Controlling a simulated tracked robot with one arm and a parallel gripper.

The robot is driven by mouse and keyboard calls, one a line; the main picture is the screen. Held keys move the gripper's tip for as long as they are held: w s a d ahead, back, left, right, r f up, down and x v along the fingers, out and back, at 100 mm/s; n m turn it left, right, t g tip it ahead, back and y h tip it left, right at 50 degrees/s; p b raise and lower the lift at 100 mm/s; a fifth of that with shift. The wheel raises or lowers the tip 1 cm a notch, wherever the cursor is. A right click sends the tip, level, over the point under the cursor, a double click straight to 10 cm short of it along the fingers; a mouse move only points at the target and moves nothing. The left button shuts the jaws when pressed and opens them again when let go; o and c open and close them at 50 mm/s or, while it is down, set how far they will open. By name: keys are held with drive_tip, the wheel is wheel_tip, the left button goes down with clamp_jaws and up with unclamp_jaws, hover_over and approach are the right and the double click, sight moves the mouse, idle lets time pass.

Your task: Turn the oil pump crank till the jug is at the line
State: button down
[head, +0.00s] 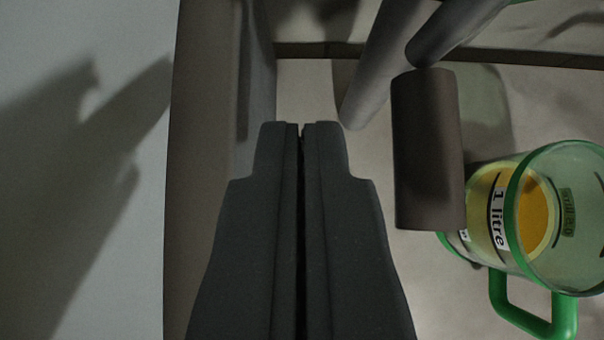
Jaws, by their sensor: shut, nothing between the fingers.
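My gripper (301,128) is shut and empty, its fingertips together in the middle of the head view. To its right, apart from it, hangs a dark brown-grey cylinder (428,150); I cannot tell whether it is the crank's grip or another pump part. Grey rods (385,65) run above it. The clear jug (585,230) with green rim and handle stands at the right, partly behind the cylinder. It holds yellow-orange oil (538,215) and bears a "1 litre" label (500,215). I cannot tell exactly how the oil sits against the line.
A brown-grey upright panel (205,150) stands close to the left of my gripper. A dark bar (310,50) crosses behind at the top. Pale floor (430,285) lies clear between my gripper and the jug. Shadows fall on the pale surface at the left.

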drive_tip(key=s+d+r+m+y+p, duration=0.1)
drive_tip(key=s+d+r+y+p, duration=0.15)
drive_tip(key=r, duration=0.55)
drive_tip(key=s+d+r+m+y+p, duration=0.2)
drive_tip(key=s+d+r+p, duration=0.15)
drive_tip(key=r, duration=0.45)
drive_tip(key=shift+n+h, duration=0.7)
drive_tip(key=shift+h, duration=0.15)
drive_tip(key=a, duration=0.1)
drive_tip(key=a+r+p, duration=0.1)
drive_tip(key=a, duration=0.1)
drive_tip(key=s+a, duration=0.1)
drive_tip(key=a, duration=0.1)
drive_tip(key=shift+r+p, duration=0.35)
drive_tip(key=shift+r, duration=0.05)
